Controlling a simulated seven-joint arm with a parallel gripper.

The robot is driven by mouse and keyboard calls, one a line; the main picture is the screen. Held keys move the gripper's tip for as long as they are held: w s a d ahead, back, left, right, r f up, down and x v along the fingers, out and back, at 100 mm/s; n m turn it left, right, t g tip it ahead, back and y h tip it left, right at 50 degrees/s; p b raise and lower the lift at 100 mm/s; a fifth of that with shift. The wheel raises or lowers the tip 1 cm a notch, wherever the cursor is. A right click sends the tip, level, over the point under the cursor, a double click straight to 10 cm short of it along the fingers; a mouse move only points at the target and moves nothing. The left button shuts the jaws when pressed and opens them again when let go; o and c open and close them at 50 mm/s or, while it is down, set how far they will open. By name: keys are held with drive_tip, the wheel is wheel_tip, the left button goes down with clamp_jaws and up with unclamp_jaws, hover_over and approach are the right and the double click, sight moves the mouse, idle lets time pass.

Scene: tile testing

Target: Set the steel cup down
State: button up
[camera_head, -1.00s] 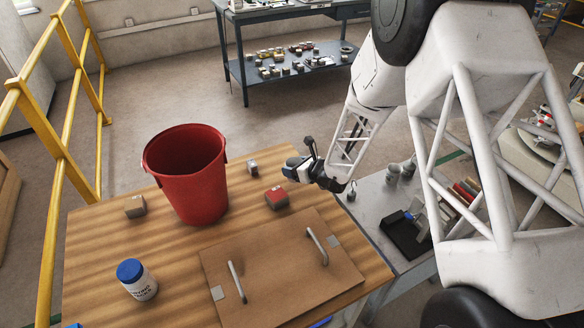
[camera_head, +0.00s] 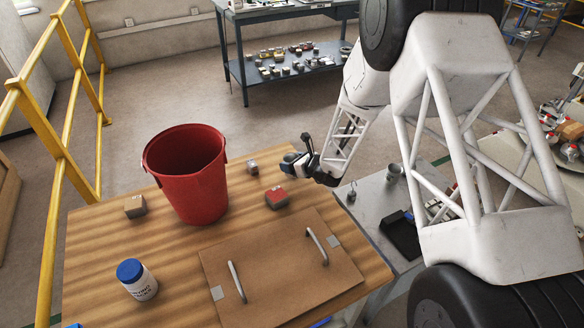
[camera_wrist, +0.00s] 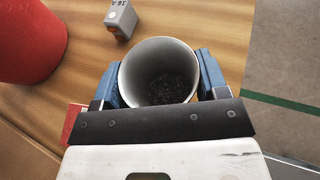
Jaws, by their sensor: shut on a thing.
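The steel cup (camera_wrist: 160,72) is between the blue-tipped fingers of my gripper (camera_wrist: 160,85) in the wrist view. Its mouth faces the camera and dark, grainy stuff shows inside. My gripper is shut on the cup's sides. In the head view my gripper (camera_head: 296,162) is over the back right part of the wooden table (camera_head: 100,245), close to a small grey block and a red-topped block. The cup is small there and partly hidden by the fingers. I cannot tell the exact gap between its base and the table.
A red bucket (camera_head: 190,180) stands left of my gripper. The grey block (camera_head: 252,167) and red-topped block (camera_head: 276,198) lie nearby. A brown block (camera_head: 135,206), a blue-lidded jar (camera_head: 137,279) and a board with two handles (camera_head: 275,275) are also on the table. A grey side table (camera_head: 372,205) adjoins at right.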

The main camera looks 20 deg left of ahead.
drive_tip(key=shift+f, duration=1.15)
drive_tip(key=o, duration=1)
drive_tip(key=shift+f, duration=0.1)
drive_tip(key=shift+o, duration=0.2)
drive_tip(key=v, duration=1.2)
